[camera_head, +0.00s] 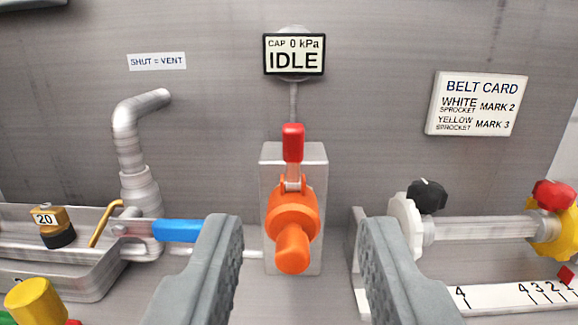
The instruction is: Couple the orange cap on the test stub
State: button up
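The orange cap (292,215) sits at the front of a pale grey upright block (310,160) in the middle of the view. Its rounded orange nose points toward me and slightly down. A red lever (293,142) stands upright above the cap, joined to it by a small metal link. The test stub cannot be made out; the cap and block may hide it. My gripper (300,235) is open, with one grey finger on each side of the cap in the picture. Neither finger visibly touches it, and nothing is held.
A display (294,54) above reads "CAP 0 kPa IDLE". At left are a metal tray (95,280), a bent pipe (128,135) and a blue handle (178,230). At right, a shaft (480,228) carries white and yellow sprockets above a numbered scale (515,297).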

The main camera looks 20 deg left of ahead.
aim_at(293, 145)
jog(key=shift+g, duration=0.3)
jog(key=x, duration=1.5)
jog(key=shift+w+a+f, duration=0.1)
jog(key=shift+w+f, duration=0.1)
jog(key=shift+c, duration=0.5)
grip_shut()
